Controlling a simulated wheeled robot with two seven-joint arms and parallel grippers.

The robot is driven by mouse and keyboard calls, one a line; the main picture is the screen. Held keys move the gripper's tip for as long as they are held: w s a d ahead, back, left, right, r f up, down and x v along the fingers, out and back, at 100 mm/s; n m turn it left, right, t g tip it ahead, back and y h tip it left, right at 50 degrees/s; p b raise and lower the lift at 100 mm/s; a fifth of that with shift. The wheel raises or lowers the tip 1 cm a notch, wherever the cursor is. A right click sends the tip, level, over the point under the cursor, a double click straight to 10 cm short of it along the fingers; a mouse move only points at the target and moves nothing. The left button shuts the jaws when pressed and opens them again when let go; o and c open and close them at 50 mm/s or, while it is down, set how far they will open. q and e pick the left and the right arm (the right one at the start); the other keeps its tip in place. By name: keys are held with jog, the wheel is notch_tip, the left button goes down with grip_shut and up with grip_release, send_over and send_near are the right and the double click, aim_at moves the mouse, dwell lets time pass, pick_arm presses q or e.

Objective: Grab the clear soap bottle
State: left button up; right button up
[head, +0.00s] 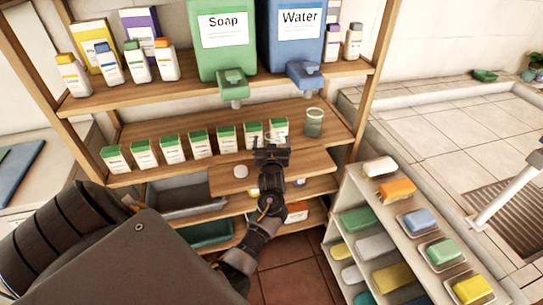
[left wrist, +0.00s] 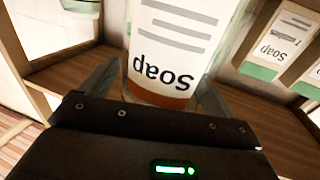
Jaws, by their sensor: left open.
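The clear soap bottle (left wrist: 172,45) fills the middle of the left wrist view, where it appears upside down, with a white "Soap" label and an orange-brown band close to my gripper. My left gripper (left wrist: 150,90) is open, with one finger on each side of the bottle; I cannot tell whether they touch it. In the head view, my left gripper (head: 271,152) is at the middle shelf, between the row of green-topped soap boxes (head: 199,143) and a greenish glass jar (head: 314,122). It largely hides the bottle there. My right gripper is not in view.
A green soap dispenser (head: 222,60) and a blue water dispenser (head: 292,50) hang their spouts above the middle shelf. A small rack (head: 350,205) with several coloured soap bars stands at the right.

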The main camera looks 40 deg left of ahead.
pick_arm(q)
jog(key=shift+c, duration=0.2)
jog(key=c, duration=1.1)
